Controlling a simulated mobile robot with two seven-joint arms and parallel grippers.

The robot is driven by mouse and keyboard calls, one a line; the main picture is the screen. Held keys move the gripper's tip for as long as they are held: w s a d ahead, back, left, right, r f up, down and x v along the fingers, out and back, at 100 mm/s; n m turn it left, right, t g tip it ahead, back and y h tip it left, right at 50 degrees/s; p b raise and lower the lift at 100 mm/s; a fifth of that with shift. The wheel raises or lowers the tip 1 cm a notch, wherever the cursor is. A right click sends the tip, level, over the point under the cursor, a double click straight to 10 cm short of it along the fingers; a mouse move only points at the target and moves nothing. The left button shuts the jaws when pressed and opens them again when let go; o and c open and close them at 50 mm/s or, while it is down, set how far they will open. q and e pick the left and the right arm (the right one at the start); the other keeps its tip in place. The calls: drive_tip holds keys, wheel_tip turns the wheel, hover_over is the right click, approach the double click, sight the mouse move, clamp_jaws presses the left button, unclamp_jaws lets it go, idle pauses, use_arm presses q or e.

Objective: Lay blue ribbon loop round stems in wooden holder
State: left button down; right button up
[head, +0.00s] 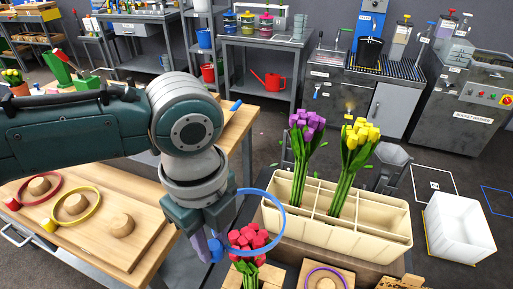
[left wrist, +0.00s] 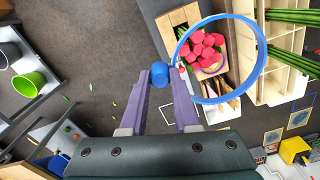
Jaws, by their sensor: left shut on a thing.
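My left gripper (head: 210,248) is shut on the blue knob of the blue ribbon loop (head: 284,213). The wrist view shows the knob between the fingertips (left wrist: 160,78) and the loop (left wrist: 259,60) reaching out to the right. The red tulips (head: 248,238) stand in a wooden holder (head: 234,278) just in front of the gripper. In the wrist view the red tulip heads (left wrist: 203,45) appear inside the loop's outline. I cannot tell whether the loop is above the heads or around them. The stems are mostly hidden under the heads. My right gripper is out of view.
A cream compartment box (head: 345,232) with purple tulips (head: 306,125) and yellow tulips (head: 360,132) stands just behind. A purple loop (head: 326,272) lies on a wooden block to the right. A wooden board (head: 100,250) at left bears a red loop, a yellow loop and a bare peg.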

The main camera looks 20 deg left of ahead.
use_arm(q)
wheel_tip(320, 180, down, 30)
drive_tip(key=b, duration=2.5)
drive_tip(key=shift+f, duration=0.2)
drive_tip(key=c, duration=0.6)
unclamp_jaws()
drive_tip(key=shift+r+p, duration=2.05)
drive_tip(key=shift+r, duration=2.95)
drive_tip(key=shift+d, duration=0.1)
